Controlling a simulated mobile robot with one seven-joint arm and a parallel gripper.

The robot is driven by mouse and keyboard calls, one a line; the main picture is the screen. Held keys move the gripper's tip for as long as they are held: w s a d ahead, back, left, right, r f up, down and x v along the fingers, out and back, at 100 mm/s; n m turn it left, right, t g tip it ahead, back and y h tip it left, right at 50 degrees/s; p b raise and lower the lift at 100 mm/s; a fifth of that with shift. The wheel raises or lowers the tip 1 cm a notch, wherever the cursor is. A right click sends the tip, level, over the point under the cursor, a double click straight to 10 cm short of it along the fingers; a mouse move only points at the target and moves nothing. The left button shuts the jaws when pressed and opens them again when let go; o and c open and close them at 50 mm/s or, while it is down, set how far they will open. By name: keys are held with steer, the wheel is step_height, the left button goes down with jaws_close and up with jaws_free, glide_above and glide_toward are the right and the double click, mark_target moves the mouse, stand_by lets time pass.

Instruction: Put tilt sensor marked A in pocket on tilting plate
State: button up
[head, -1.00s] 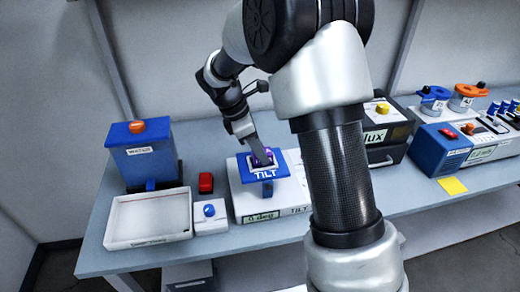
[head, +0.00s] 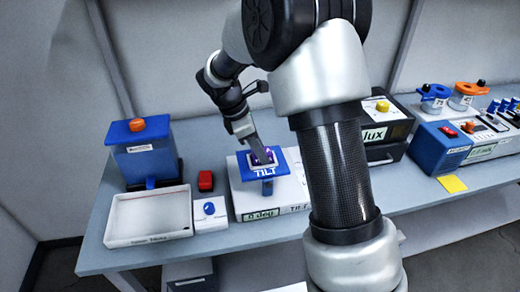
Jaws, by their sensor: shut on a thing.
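The blue tilting plate (head: 283,169) lettered TILT sits on top of a white box (head: 244,203) with a small green display reading about 0 deg. A pale-rimmed pocket is in the middle of the plate. My gripper (head: 260,154) points down at the pocket and is shut on a small purple sensor (head: 269,156). The sensor is at the pocket, within its rim in this view. I cannot tell whether it is fully seated. The fingers hide much of it, and no letter on it can be read.
Left of the tilt box are a red block (head: 205,181), a white box with a blue knob (head: 209,208), a white tray (head: 150,216) and a blue box with an orange knob (head: 146,160). A black lux box (head: 388,128) stands to the right, behind my arm.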

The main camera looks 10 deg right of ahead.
steer(key=o, duration=1.4)
steer(key=shift+r, duration=0.1)
steer(key=shift+r+p, duration=3.45)
steer(key=shift+r, duration=0.45)
